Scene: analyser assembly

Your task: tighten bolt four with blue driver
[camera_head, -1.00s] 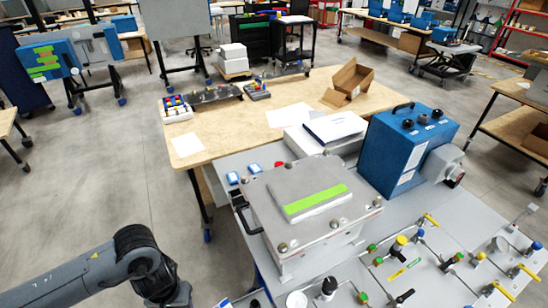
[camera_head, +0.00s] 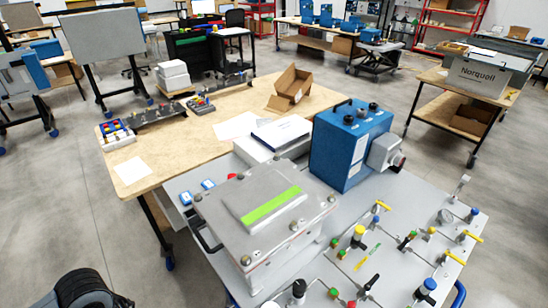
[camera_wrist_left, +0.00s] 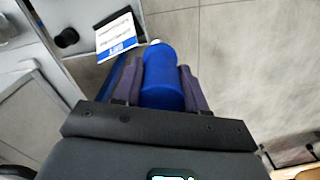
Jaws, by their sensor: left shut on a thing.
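My left gripper (camera_wrist_left: 160,76) is shut on the blue driver (camera_wrist_left: 163,92) in the left wrist view. The driver's thick blue handle lies between both fingers, and a pale tip shows at its far end. In the head view only a dark joint of my left arm shows at the bottom left; the gripper and driver are out of that picture. The grey analyser box (camera_head: 262,240) has a lid with a green stripe (camera_head: 272,206) and bolts around its rim, such as the near-corner bolt (camera_head: 246,260). I cannot tell which is bolt four. My right gripper is not in view.
A blue unit (camera_head: 345,150) stands behind the box. Valves and tubing with yellow handles (camera_head: 468,236) crowd the right of the grey table. A wooden table (camera_head: 215,150) adjoins behind. In the wrist view, a white-and-blue label card (camera_wrist_left: 117,36) lies near the driver, beside open floor.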

